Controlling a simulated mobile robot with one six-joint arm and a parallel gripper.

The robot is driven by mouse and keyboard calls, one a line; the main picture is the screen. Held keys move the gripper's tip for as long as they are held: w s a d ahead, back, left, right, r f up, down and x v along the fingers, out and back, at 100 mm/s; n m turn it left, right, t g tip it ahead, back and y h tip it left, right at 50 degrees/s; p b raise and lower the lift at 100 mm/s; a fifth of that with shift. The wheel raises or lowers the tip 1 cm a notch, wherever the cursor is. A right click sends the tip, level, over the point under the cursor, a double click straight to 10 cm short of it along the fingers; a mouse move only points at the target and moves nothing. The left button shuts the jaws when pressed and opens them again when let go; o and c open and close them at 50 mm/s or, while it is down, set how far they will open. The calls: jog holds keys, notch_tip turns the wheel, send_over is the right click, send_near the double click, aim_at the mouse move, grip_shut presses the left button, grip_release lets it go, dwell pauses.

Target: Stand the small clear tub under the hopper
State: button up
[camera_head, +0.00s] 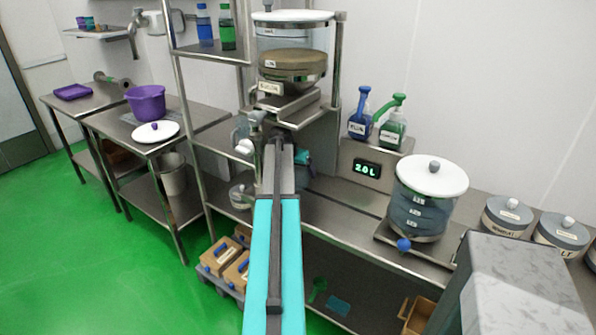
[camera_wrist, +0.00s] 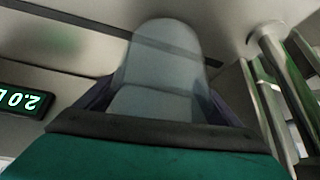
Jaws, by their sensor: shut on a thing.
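The hopper (camera_head: 290,68) is a large clear drum of brown contents with a labelled metal funnel, on a steel stand at the back of the bench. My arm reaches to just below it, and my gripper (camera_wrist: 158,102) is largely hidden behind the arm in the head view. In the wrist view, my gripper is shut on the small clear tub (camera_wrist: 165,48), a greyish see-through shape between the dark fingers.
A metal post (camera_wrist: 280,75) stands close on the right in the wrist view. Bench (camera_head: 335,212) front is partly clear.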

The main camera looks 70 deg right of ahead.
jog(key=shift+f, duration=0.2)
jog(key=o, duration=1.2)
jog(key=shift+a+f, duration=0.1)
jog(key=shift+r, duration=0.2)
jog(key=shift+a+r+b, duration=0.35)
jog(key=shift+r+b, duration=0.05)
jog(key=shift+r, duration=0.05)
jog(key=shift+w+a+b, duration=0.2)
jog(key=shift+a+b, duration=0.4)
jog(key=shift+a, duration=2.4)
jog(key=shift+w+a+b, duration=0.2)
jog(key=shift+a+b, duration=0.4)
jog(key=shift+a, duration=2.35)
